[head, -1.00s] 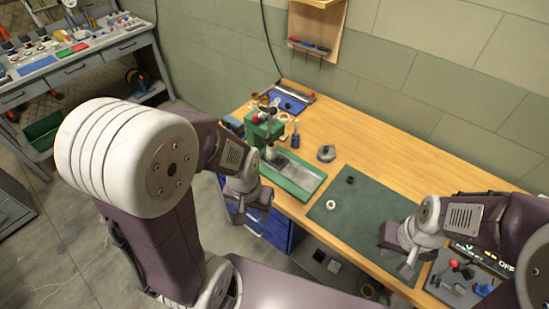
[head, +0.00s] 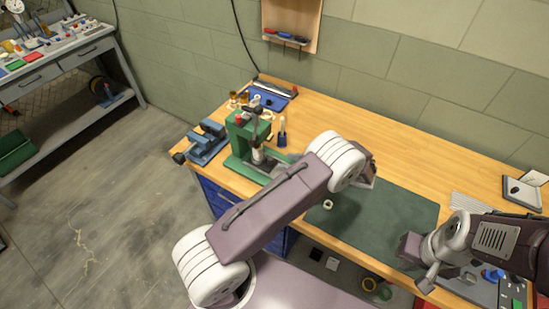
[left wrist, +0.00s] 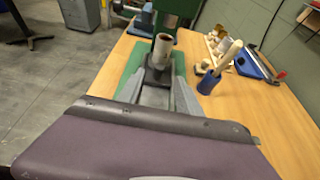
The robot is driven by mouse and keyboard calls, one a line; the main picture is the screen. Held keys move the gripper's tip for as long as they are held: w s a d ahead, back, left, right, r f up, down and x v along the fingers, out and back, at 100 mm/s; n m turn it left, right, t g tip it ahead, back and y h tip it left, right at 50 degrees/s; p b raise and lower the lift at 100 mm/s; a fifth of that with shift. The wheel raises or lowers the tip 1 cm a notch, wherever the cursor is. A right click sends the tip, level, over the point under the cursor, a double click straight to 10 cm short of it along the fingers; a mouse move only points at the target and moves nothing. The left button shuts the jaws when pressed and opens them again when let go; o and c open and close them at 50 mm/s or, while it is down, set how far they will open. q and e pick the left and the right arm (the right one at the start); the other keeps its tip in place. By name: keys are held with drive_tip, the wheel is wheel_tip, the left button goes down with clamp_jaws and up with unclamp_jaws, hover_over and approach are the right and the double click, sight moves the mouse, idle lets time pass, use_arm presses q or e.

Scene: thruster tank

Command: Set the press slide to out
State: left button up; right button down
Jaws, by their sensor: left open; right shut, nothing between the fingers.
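The green press (head: 240,135) stands at the left end of the wooden bench, its base running toward the front. The left wrist view shows its green base (left wrist: 130,70), a dark block (left wrist: 157,76) and a pale metal cylinder (left wrist: 163,48) upright above it. I cannot tell how far the slide is drawn. My left gripper (left wrist: 168,88) is open in front of the block, with grey fingers apart and partly covered by my purple arm part. My right gripper (head: 428,282) is shut and empty by the bench's front right edge.
A blue vise (head: 207,140) sits left of the press. A blue tray (head: 270,97) and a blue holder with tools (head: 282,137) stand near it. A control panel (head: 490,283) is at right.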

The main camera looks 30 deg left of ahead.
sight(271, 159)
use_arm(q)
drive_tip(key=p+x, duration=0.2)
drive_tip(key=x, duration=0.6)
drive_tip(key=shift+s, duration=0.1)
drive_tip(key=shift+a+f, duration=0.2)
drive_tip(key=shift+a, duration=0.1)
clamp_jaws()
idle(0.8)
